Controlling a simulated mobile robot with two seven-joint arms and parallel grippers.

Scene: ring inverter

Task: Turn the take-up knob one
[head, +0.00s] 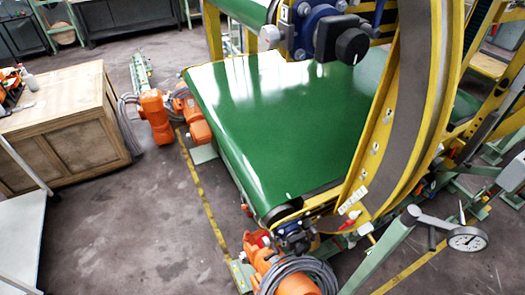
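A black knob (351,46) with a rounded end sits on a dark block beside a blue bearing housing (312,22) at the top of the head view. The housing is bolted near the end of an upper roller by the yellow frame. A second dark blue housing (294,236) is at the near end of the lower belt's roller, with no clear knob visible. I cannot tell from the view which one is knob one. Neither of my grippers is in view.
A green belt (270,120) fills the middle, beside a curved yellow ring frame (425,110). Orange motors (155,117) and coiled grey cable (298,276) stand low around it.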

